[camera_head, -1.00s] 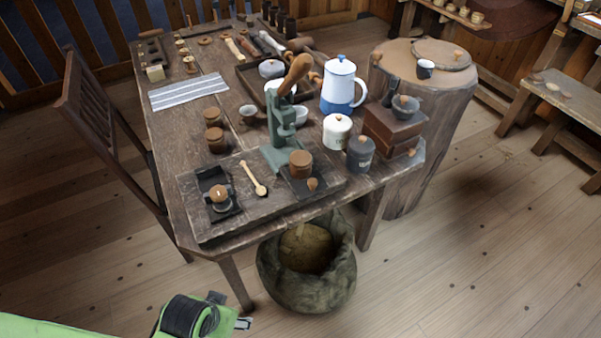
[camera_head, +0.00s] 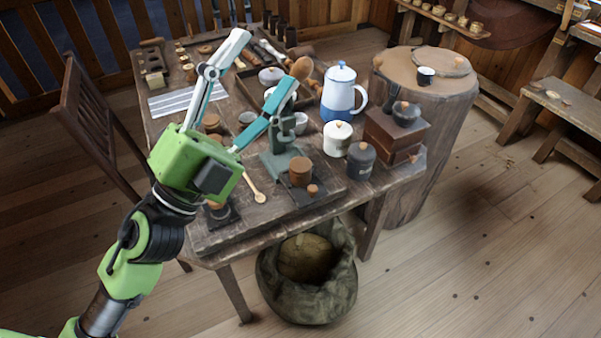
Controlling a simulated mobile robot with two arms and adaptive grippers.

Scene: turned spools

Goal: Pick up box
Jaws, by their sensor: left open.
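My left gripper (camera_head: 264,62) is over the table, its two long fingers spread wide and pointing away toward the table's back. Nothing shows held between them. The fingers cover part of the green press (camera_head: 285,160) and the things behind. A dark brown wooden box (camera_head: 394,137) with a grey bowl-like top stands at the table's right side, well right of the gripper. A small tan block, perhaps a box (camera_head: 155,82), sits at the back left. I cannot tell which one the task names. My right gripper is not in view.
A blue and white pot (camera_head: 339,94), a white canister (camera_head: 337,140) and a dark canister (camera_head: 360,161) crowd the right half of the table (camera_head: 215,242). A chair (camera_head: 95,125) stands on the left. A sack (camera_head: 306,292) sits on the floor in front.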

